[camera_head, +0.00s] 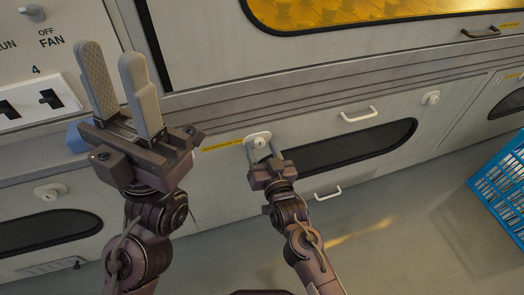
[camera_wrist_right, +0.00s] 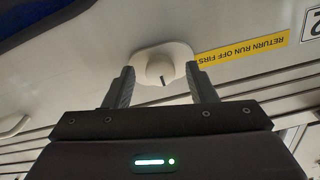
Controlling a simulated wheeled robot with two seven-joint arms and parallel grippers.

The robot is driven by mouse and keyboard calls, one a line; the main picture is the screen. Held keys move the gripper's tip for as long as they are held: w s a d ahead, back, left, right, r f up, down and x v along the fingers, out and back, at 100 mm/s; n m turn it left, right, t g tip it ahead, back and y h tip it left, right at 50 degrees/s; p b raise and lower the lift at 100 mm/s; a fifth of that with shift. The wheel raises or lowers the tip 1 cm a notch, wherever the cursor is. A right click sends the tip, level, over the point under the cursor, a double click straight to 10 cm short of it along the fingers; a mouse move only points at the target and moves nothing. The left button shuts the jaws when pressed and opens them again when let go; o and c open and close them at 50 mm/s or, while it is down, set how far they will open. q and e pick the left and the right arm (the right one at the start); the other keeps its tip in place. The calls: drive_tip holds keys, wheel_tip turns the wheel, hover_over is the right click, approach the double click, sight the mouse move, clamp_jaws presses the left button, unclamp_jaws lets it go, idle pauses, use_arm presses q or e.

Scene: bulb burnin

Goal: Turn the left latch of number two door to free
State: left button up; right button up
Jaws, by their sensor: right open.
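The left latch (camera_head: 259,138) of the door is a round white knob on a pale oval plate, beside a yellow label. In the right wrist view the knob (camera_wrist_right: 160,71) has a short dark mark on its edge. A label (camera_wrist_right: 242,51) reading "RETURN RUN OFF FIRST" and a "2" (camera_wrist_right: 314,22) show beside it. My right gripper (camera_head: 264,151) is open; its fingers stand on either side of the knob, apart from it as far as I can see. My left gripper (camera_head: 108,55) is open and empty, raised at the left in front of the panel.
The door has a dark window (camera_head: 350,146), an upper handle (camera_head: 358,114), a lower handle (camera_head: 328,193) and a right latch (camera_head: 431,97). A blue crate (camera_head: 503,185) stands on the floor at the right. A switch panel (camera_head: 38,100) is at the left. The floor before the door is mostly clear.

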clamp_jaws()
idle(0.4)
